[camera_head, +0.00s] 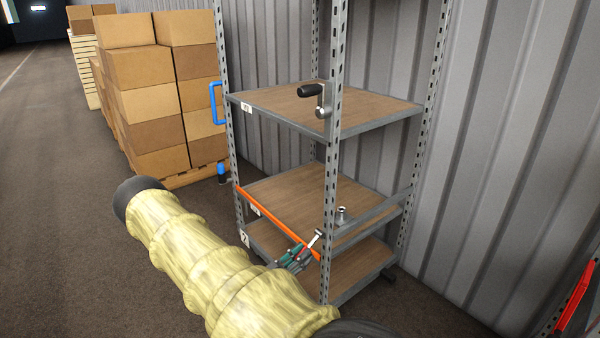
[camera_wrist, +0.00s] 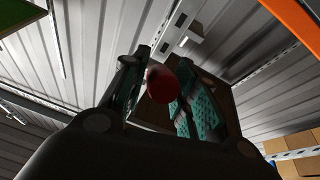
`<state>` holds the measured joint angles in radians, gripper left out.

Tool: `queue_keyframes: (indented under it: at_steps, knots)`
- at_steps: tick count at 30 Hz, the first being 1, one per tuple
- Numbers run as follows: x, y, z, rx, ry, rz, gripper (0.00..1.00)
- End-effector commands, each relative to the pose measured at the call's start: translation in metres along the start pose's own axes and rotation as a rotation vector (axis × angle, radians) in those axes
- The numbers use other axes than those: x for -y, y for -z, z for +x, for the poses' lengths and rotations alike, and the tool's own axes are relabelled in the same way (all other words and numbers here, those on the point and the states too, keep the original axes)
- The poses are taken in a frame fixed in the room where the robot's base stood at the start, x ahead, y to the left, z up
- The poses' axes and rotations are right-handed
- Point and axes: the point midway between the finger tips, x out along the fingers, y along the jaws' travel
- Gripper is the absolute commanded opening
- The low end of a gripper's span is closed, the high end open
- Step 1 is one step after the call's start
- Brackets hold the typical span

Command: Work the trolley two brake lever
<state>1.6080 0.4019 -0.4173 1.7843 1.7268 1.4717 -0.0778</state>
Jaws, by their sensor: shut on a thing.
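The trolley (camera_head: 290,128) is a grey slotted-metal rack with brown shelves, and a small "2" label (camera_head: 245,238) shows on its lower left edge. A thin metal lever (camera_head: 316,238) with a reddish part stands at the front right post, by the lower shelves. My gripper (camera_head: 296,257) has teal pads and is at this lever, low at the front. In the wrist view a round red knob (camera_wrist: 162,84) sits between the two fingers, and my gripper is shut on it. The lever's lower part is hidden by the fingers.
An orange bar (camera_head: 275,222) slants across the trolley front, close to my gripper. A black-gripped crank (camera_head: 311,91) is on the right front post and a blue handle (camera_head: 213,104) on the left. Stacked cartons (camera_head: 160,95) stand behind left; corrugated wall (camera_head: 500,150) is right. Floor at left is clear.

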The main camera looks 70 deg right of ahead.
Motion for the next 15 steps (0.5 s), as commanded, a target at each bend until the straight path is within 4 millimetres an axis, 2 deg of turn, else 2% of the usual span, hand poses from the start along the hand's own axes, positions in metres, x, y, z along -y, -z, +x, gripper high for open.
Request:
queue_keyframes:
  at_steps: [2,3,6,15]
  knots:
    - [-0.0019,-0.0031,0.0005,0.004,-0.002,-0.005,0.0]
    - [-0.0019,-0.0031,0.0005,0.004,-0.002,-0.005,0.35]
    - [-0.001,-0.0021,-0.0005,0.002,0.0,-0.003,0.51]
    - [0.0007,-0.0001,-0.0022,0.0,0.003,-0.001,0.51]
